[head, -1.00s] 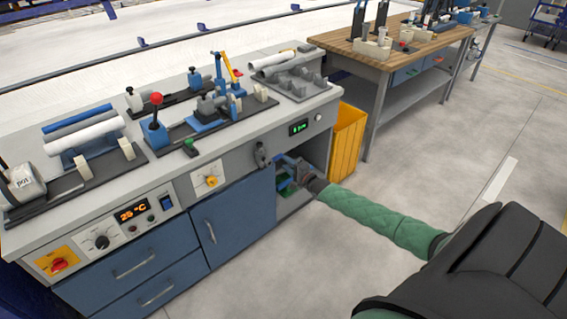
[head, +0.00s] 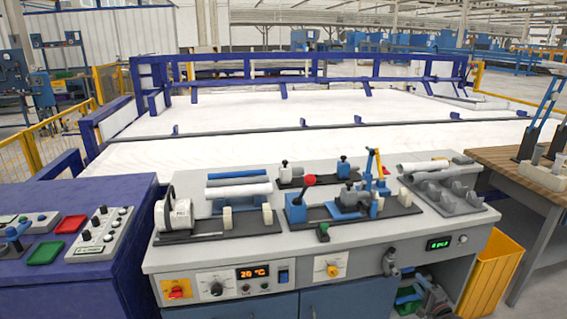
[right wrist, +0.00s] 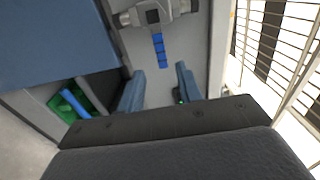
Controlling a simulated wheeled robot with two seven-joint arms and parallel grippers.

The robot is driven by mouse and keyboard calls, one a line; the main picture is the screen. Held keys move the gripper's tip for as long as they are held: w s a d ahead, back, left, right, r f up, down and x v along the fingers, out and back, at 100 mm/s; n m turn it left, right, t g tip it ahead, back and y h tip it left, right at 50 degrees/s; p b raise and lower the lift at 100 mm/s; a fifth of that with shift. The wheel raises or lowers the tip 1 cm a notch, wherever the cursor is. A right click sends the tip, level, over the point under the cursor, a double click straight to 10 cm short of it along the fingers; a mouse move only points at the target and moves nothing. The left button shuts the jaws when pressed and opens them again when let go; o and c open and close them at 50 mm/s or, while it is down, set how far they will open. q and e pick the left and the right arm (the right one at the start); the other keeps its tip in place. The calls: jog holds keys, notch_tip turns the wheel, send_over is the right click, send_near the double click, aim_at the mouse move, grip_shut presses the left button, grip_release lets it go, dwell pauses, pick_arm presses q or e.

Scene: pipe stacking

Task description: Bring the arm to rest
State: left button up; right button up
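My right gripper (head: 432,298) shows at the lower right of the head view, low by the front of the grey workbench (head: 400,235), beside the open compartment. In the right wrist view its two fingers (right wrist: 160,92) are apart with nothing between them. They point toward a grey panel with a grey fixture (right wrist: 155,14) and a blue strip (right wrist: 160,50). My left gripper is in neither view now. A blue pipe (head: 236,174) and a white pipe (head: 238,189) lie on the bench. Light pipes (head: 425,166) lie on the grey rack (head: 465,203) at its right end.
A grey outlet (head: 390,262) juts from the bench front near my right gripper. Green and blue items (right wrist: 68,103) sit in the compartment. A yellow bin (head: 490,272) stands right of the bench, with a wooden table (head: 520,172) beyond. A blue console (head: 100,270) stands at left.

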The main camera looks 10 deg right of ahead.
notch_tip(320, 180, down, 6)
jog(key=s+a+n+g, duration=0.1)
jog(key=a+n+g, duration=0.1)
jog(key=n+g, duration=0.45)
jog(key=s+a+r+n+g+h, duration=0.1)
jog(key=s+a+n+g, duration=0.1)
jog(key=s+a+n, duration=0.35)
jog(key=s+a+r+n+g+h, duration=0.1)
jog(key=s+a+r+n+g, duration=0.1)
jog(key=a+n, duration=0.55)
jog(key=s+a+r+g+y, duration=0.15)
jog(key=s+a+r, duration=0.25)
jog(key=s+a, duration=0.85)
jog(key=s+a+r+g, duration=0.2)
jog(key=s+a+r, duration=0.2)
jog(key=s+a, duration=0.9)
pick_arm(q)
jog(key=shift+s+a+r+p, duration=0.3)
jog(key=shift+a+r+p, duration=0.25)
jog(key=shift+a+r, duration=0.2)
pick_arm(e)
jog(key=s+a+f+g, duration=0.1)
jog(key=s+a+f, duration=0.1)
jog(key=s, duration=0.4)
jog(key=s+a+f+y, duration=0.1)
jog(key=s+a+f, duration=0.1)
jog(key=s, duration=0.5)
jog(key=shift+s+a+g, duration=0.15)
jog(key=shift+a+g, duration=0.05)
jog(key=shift+g, duration=0.2)
